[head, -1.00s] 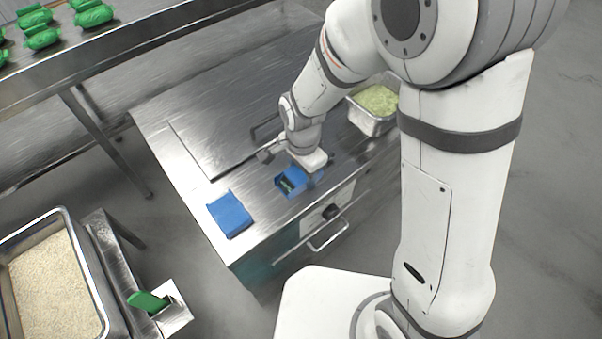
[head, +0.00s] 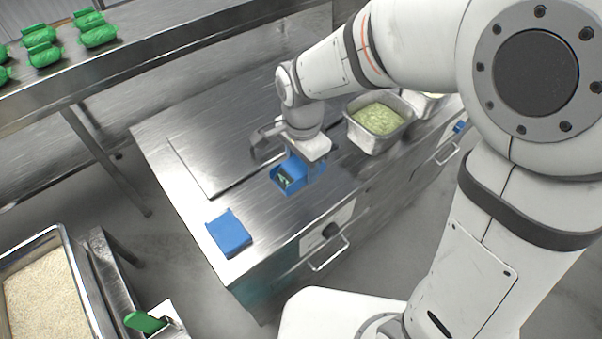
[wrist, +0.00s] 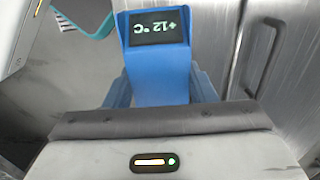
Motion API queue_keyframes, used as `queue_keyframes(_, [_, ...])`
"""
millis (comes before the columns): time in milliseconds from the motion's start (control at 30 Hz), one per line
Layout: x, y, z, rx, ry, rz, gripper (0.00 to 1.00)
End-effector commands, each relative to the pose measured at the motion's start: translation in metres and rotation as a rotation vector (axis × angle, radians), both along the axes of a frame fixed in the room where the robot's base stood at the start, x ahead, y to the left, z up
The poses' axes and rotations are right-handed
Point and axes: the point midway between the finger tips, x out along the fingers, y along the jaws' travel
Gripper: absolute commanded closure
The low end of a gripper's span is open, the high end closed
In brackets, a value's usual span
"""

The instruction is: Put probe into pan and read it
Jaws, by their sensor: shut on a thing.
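The probe is a blue body (wrist: 160,75) with a dark display that reads +12 °C, upside down in the wrist view. In the head view the blue probe (head: 285,180) is at my gripper, over the front part of the steel counter. My gripper (head: 308,163) is shut on the probe. The probe's tip is hidden, and I cannot tell whether it touches anything. A metal pan (head: 372,145) with pale green food stands right of my gripper, apart from the probe. A second pan (head: 432,102) with similar food is partly hidden behind my arm.
A blue block (head: 229,233) lies on the counter's left front. A flat steel panel (head: 205,165) lies behind it. Green packages (head: 98,35) sit on the upper-left shelf. A tray of grain (head: 45,285) and a green-handled tool (head: 145,321) are lower left.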

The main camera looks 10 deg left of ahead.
Motion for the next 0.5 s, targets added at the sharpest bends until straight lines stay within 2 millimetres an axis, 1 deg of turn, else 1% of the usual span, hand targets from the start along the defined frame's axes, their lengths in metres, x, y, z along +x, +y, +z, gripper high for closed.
queue_keyframes(33, [0.0,0.0,0.008,0.001,-0.002,0.0,0.72])
queue_keyframes(100, [0.0,0.0,0.016,0.001,-0.001,0.0,0.72])
queue_keyframes(500, [0.0,0.0,0.057,0.001,-0.001,0.001,0.72])
